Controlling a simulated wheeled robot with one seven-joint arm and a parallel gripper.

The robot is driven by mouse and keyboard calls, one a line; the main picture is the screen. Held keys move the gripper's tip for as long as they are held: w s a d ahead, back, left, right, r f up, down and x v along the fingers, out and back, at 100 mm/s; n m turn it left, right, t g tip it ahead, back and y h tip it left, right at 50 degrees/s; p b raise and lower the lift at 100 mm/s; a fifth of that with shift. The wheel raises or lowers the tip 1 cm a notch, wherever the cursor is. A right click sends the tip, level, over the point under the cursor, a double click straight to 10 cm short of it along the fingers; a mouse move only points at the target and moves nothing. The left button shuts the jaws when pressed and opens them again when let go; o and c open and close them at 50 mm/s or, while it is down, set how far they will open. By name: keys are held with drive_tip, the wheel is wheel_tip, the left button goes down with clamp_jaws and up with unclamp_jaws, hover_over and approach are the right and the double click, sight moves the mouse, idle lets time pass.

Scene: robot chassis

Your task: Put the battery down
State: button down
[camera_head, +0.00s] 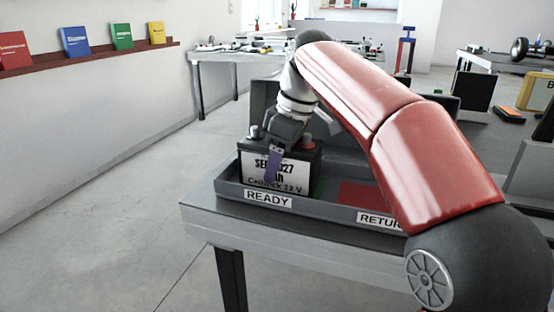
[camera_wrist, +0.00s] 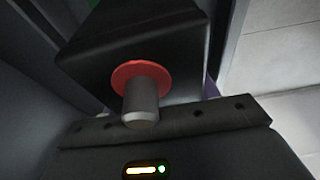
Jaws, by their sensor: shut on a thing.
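The battery (camera_head: 294,172) is a dark box with a white printed label reading 12 V, upright at the READY end of a grey tray (camera_head: 230,190). My gripper (camera_head: 275,152) is over it from above, shut on it, with a purple finger down across the label. The tray's front wall hides the battery's bottom edge, so I cannot tell whether it touches the tray floor. In the wrist view the battery's dark top (camera_wrist: 95,55) fills the middle, with a red-ringed grey terminal (camera_wrist: 141,85) close to the camera.
A red patch (camera_head: 357,194) lies bare in the tray near the RETURN label (camera_head: 380,219), with a green strip (camera_head: 319,187) beside the battery. My red arm crosses over the tray's right side. A shelf (camera_head: 95,53) with coloured boxes runs along the left wall.

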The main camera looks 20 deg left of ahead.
drive_tip(key=shift+r, duration=0.3)
drive_tip(key=shift+f, duration=0.1)
drive_tip(key=c, duration=0.9)
unclamp_jaws()
drive_tip(key=shift+f, duration=0.3)
drive_tip(key=o, duration=0.5)
drive_tip(key=shift+r, duration=0.1)
drive_tip(key=p+v, duration=0.5)
drive_tip(key=v, duration=0.7)
drive_tip(key=shift+d+r, duration=0.1)
drive_tip(key=shift+s, duration=0.1)
